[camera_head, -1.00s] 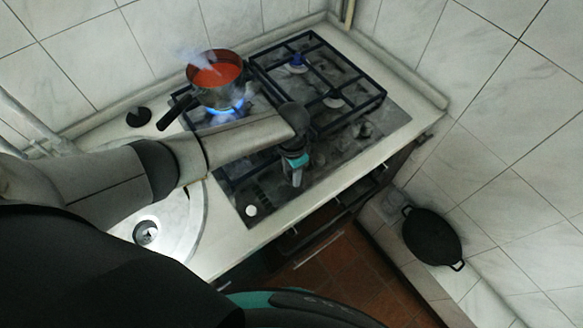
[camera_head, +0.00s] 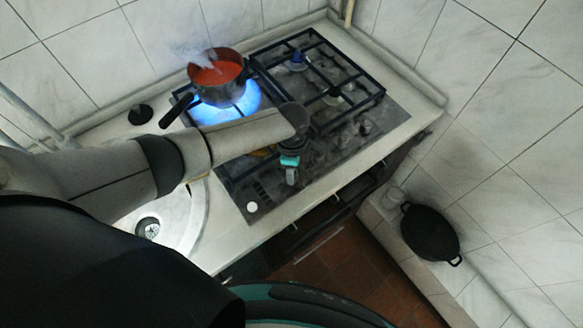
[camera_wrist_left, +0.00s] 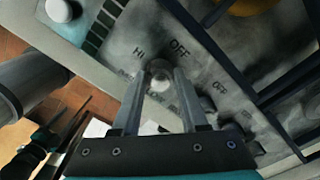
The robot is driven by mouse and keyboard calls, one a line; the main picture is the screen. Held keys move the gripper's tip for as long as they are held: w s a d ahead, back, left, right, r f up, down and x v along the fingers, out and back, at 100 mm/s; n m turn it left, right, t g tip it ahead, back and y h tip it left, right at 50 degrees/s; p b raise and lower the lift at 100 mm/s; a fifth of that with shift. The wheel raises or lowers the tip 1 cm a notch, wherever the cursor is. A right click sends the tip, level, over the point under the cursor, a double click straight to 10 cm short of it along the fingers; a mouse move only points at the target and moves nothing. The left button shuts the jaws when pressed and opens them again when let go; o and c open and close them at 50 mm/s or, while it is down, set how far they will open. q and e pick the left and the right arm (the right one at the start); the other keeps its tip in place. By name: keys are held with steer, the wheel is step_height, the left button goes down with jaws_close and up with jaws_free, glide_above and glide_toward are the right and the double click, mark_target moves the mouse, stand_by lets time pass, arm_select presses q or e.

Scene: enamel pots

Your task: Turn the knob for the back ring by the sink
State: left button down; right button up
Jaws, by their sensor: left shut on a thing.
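The stove knob (camera_wrist_left: 160,76) is between the fingertips of my left gripper (camera_wrist_left: 160,88) in the left wrist view. The gripper is shut on it. HI, OFF and LOW marks show on the panel around it. In the head view my left gripper (camera_head: 290,172) points down at the stove's front panel, and the arm hides the knob. A pot of red soup (camera_head: 217,74) with a dark handle stands on the back ring by the sink, steaming. A wide blue flame (camera_head: 226,106) burns under it. My right gripper is not in view.
Other knobs sit along the panel to the right, one dark knob (camera_head: 366,127) among them. Black grates (camera_head: 340,67) cover the rings. The round sink (camera_head: 200,215) is at left, partly under my arm. A black lidded pot (camera_head: 430,235) stands on a low ledge at right.

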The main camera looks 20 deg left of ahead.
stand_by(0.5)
arm_select(q)
steer(key=shift+c, duration=2.1)
jaws_free()
step_height(320, 180, up, 15)
steer(key=p, duration=0.2)
steer(key=shift+r, duration=0.15)
